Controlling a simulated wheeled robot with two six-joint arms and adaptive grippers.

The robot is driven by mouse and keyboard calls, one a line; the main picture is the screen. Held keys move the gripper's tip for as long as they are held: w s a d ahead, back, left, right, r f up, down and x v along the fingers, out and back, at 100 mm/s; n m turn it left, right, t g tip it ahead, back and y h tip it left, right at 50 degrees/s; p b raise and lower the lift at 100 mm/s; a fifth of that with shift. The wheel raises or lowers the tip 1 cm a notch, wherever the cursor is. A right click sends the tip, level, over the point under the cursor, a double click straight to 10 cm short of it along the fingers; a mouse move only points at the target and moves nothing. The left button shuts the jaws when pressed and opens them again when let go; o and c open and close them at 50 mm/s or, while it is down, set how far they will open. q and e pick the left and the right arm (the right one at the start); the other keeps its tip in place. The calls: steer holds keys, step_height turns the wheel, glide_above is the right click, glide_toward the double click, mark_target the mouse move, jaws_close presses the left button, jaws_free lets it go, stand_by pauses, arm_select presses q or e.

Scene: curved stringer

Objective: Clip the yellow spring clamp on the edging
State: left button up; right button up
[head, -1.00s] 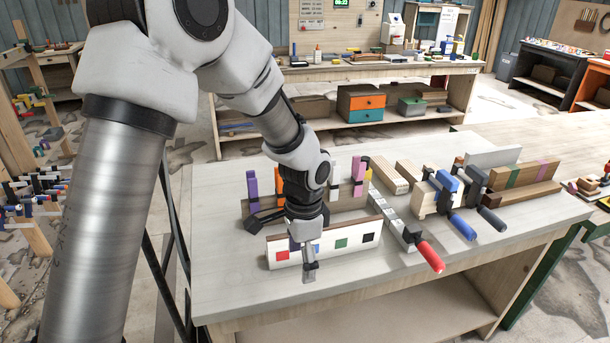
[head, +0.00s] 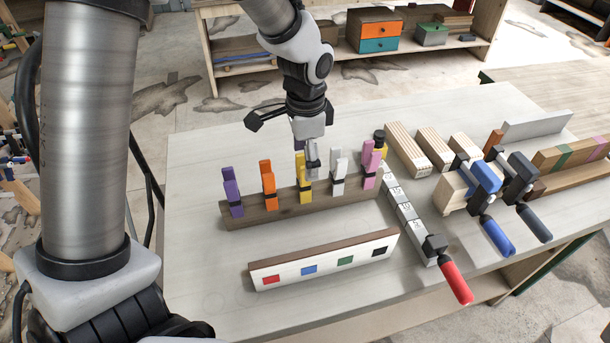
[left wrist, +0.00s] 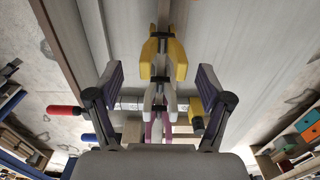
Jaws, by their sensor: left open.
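The yellow spring clamp (head: 304,187) stands upright on a dark wooden rail (head: 334,202), between an orange clamp (head: 268,186) and a white clamp (head: 338,178). My left gripper (head: 309,150) is above and behind the yellow clamp, pointing down, and partly covers its top. In the left wrist view, the yellow clamp (left wrist: 152,62) lies between the open fingers (left wrist: 160,78), near their tips, with no visible contact. A white-faced strip with a brown top and coloured squares (head: 325,262), which may be the edging, lies in front of the rail. My right gripper is not in view.
A purple clamp (head: 232,192) and a pink clamp (head: 371,166) stand on the same rail. Right of it are a bar clamp with a red handle (head: 456,283), wooden blocks (head: 407,148) and blue-handled clamps (head: 496,236). The table's front left is clear.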

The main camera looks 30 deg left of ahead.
mark_target(303, 173)
arm_select(q)
steer(key=f, duration=0.3)
steer(key=f+p, duration=0.1)
steer(key=f, duration=0.1)
steer(key=shift+w+a, duration=0.25)
steer(key=shift+a, duration=0.1)
steer(key=shift+s+d+r, duration=0.2)
steer(key=shift+s+r, duration=0.05)
steer(key=shift+s, duration=0.05)
steer(key=c, duration=0.8)
steer(key=shift+s, duration=0.1)
steer(key=c, duration=0.7)
steer(key=shift+r, duration=0.1)
